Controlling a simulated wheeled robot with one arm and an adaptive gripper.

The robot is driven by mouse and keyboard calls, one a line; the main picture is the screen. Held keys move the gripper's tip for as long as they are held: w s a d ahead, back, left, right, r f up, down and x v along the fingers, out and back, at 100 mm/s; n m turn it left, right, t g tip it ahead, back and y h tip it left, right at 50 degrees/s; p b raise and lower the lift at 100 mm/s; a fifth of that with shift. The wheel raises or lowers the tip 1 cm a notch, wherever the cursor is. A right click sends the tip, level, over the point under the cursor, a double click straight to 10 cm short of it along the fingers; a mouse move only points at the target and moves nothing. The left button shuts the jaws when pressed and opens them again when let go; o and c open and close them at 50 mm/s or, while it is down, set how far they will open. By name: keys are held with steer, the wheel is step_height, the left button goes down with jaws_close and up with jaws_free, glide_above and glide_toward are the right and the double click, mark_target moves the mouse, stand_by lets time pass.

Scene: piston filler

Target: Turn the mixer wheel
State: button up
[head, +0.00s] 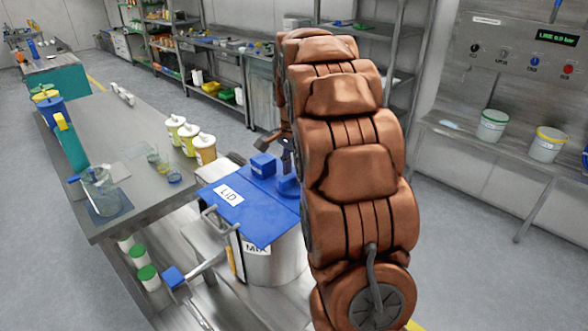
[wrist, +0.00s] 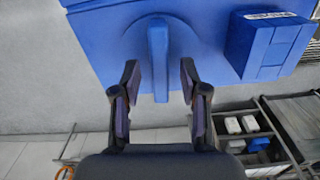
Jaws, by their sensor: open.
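A steel mixing vessel (head: 272,262) with a partly hidden label beginning "MIX" stands under a blue lid (head: 258,228) marked LID. A blue round piece (head: 288,185) sits on top, partly hidden by my arm. In the wrist view, a narrow blue bar (wrist: 158,50) stands out from a round blue disc (wrist: 190,38). My gripper (wrist: 159,82) is open, with one finger on each side of the bar and visible gaps. In the head view, my gripper (head: 287,152) is mostly hidden behind my arm, above the lid. I cannot tell for sure which part is the wheel.
A blue block (wrist: 268,45) stands beside the disc; it also shows in the head view (head: 262,165). A crank with a blue grip (head: 173,277) projects at the vessel's left. Several capped bottles (head: 190,140) stand on the bench behind. The floor at left is clear.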

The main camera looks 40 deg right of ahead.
jaws_close()
stand_by(0.4)
steer(key=shift+f+b, duration=0.15)
steer(key=shift+b, duration=0.15)
steer(key=n+b, duration=0.2)
steer(key=n, duration=0.1)
steer(key=shift+f, duration=0.15)
steer(key=n+b, duration=0.3)
steer(key=n, duration=0.2)
steer(key=shift+b, duration=0.4)
steer(key=n, duration=0.3)
steer(key=n+b, duration=0.1)
steer(key=n, duration=0.1)
steer(key=shift+r+n, duration=0.2)
steer(key=shift+n, duration=0.2)
steer(key=n, duration=0.4)
steer(key=shift+n, duration=0.4)
